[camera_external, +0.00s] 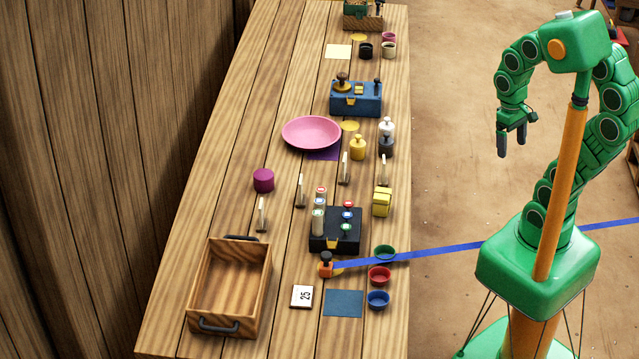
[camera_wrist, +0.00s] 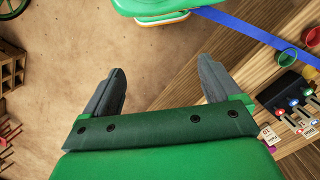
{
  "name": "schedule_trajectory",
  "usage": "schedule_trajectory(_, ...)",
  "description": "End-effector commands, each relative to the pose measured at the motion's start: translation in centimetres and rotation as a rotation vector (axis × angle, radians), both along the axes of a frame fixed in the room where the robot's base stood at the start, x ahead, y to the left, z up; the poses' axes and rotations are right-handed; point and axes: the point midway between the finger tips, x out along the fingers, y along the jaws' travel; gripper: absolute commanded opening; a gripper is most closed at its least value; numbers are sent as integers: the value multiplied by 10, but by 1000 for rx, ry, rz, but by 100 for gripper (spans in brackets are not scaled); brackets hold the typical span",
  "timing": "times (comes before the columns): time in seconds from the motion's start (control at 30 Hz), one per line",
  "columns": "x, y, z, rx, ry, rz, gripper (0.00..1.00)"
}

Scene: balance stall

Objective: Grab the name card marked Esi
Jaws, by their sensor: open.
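Several thin upright cards stand on the wooden counter in the outside view, seen nearly edge-on: a front-left card (camera_external: 262,214), a second card (camera_external: 300,190), a third card (camera_external: 344,168) and a right card (camera_external: 383,168). No name can be read on them there. In the wrist view small white cards (camera_wrist: 267,133) show at the right edge, their writing too small to read. I cannot tell which is Esi. My gripper (camera_external: 513,138) is open and empty, well right of the counter over the floor; its fingers also show spread in the wrist view (camera_wrist: 162,70).
The counter (camera_external: 180,290) holds a wooden tray (camera_external: 262,300), a black rack (camera_external: 322,243), a magenta cylinder (camera_external: 263,180), a pink bowl (camera_external: 311,132), a yellow block (camera_external: 382,202) and weights (camera_external: 358,148). A flat card reading 25 (camera_external: 302,297) lies near the front. A blue strip (camera_external: 440,251) crosses toward my base.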

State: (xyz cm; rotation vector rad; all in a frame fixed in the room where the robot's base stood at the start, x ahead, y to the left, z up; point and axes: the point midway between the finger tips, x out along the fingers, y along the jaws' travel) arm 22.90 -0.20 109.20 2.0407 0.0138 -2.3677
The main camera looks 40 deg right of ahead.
Motion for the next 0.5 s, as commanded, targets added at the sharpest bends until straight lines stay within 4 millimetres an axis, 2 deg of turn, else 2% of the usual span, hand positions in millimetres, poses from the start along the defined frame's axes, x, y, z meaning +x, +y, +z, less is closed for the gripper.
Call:
schedule_trajectory(0.27, 66, -5, -27, 1, -83, 130, 91)
schedule_trajectory(0.5, 130, 3, -55, 35, -186, 254, 91)
